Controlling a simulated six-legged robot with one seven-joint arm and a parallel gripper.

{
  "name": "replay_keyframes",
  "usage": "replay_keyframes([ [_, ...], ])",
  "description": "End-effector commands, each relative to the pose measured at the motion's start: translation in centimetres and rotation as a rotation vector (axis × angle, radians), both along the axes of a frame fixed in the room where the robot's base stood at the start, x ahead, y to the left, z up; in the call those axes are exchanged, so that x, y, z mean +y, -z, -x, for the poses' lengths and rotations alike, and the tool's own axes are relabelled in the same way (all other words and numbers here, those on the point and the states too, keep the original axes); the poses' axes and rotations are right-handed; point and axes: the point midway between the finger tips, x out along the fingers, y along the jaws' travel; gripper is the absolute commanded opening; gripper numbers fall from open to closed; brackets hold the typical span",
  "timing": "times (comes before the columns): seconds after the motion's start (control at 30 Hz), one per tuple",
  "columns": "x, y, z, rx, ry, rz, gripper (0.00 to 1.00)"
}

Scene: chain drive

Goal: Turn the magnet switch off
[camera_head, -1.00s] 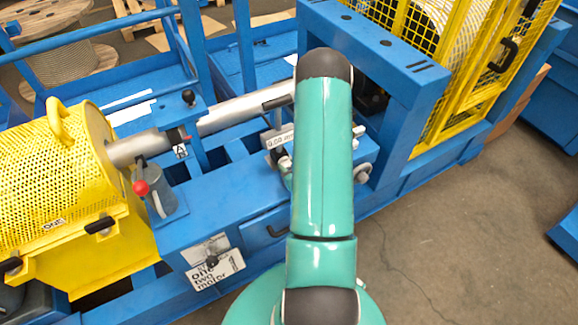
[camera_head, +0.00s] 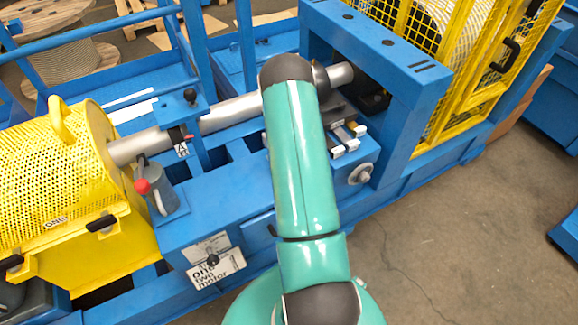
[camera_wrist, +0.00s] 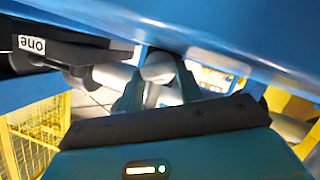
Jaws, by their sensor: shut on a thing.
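My gripper (camera_wrist: 158,78) shows in the wrist view with two teal fingers close around a pale grey rounded piece (camera_wrist: 158,68). The fingers are shut on it. I cannot tell for sure whether this piece is the magnet switch. In the head view my green arm reaches over the blue machine bed, and it hides the gripper and whatever is at its tip. No part there can be named surely as the magnet switch.
A grey shaft (camera_head: 228,112) runs from the yellow guard (camera_head: 50,170) to the blue frame (camera_head: 385,50). A red-knobbed lever (camera_head: 142,187) and a motor sign (camera_head: 215,268) are left of my arm. Floor is clear at right.

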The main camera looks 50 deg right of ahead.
Motion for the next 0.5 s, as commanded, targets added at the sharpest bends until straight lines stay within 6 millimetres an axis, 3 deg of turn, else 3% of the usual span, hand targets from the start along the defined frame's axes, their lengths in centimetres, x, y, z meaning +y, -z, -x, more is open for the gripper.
replay_keyframes([
  [0.47, -0.02, -0.06, -0.04, 0.005, 0.000, 0.025, 0.14],
  [0.5, -0.02, -0.06, -0.04, 0.005, 0.000, 0.025, 0.38],
])
